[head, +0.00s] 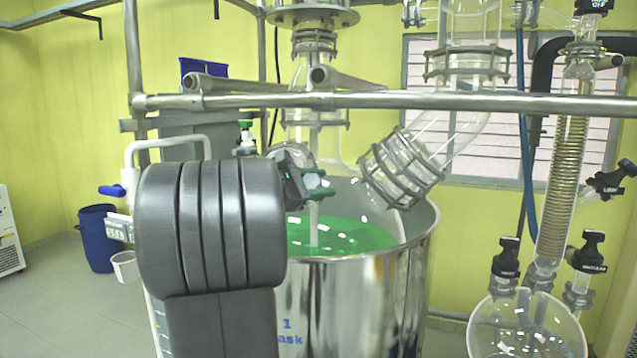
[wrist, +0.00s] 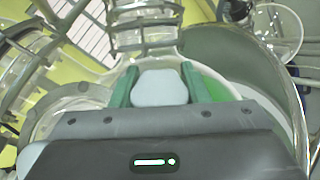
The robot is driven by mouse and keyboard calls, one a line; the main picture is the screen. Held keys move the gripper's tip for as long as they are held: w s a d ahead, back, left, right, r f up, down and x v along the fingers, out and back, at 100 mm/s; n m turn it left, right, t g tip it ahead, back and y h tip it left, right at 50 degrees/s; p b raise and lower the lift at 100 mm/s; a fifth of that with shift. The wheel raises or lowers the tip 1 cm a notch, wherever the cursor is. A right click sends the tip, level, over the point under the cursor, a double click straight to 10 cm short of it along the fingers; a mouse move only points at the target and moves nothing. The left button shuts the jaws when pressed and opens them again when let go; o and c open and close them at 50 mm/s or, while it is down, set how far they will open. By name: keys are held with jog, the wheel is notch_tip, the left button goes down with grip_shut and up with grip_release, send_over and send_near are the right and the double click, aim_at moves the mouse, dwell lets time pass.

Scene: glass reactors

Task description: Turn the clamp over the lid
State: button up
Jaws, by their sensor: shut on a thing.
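My gripper (wrist: 160,90) is shut, its two green fingers on either side of a pale grey, rounded piece (wrist: 160,86). I take this piece for the clamp, but its full shape is hidden behind the gripper body. In the head view my gripper (head: 312,184) is over the rim of a steel vessel (head: 345,300) with bright green contents (head: 340,235). Clear glass stands behind and around the fingers. I cannot make out the lid's edge or whether the clamp touches it. A pale rod hangs below the fingers.
A horizontal steel rail (head: 420,101) crosses above the vessel. An angled glass pipe (head: 400,165) ends right of my gripper. A coiled condenser (head: 560,175) and a round flask (head: 525,325) stand at the right.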

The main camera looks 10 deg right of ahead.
jog(key=o, duration=0.7)
jog(key=b+v, duration=0.3)
jog(key=v, duration=1.1)
jog(key=shift+w+d, duration=0.1)
jog(key=p+x, duration=0.3)
jog(key=x, duration=1.1)
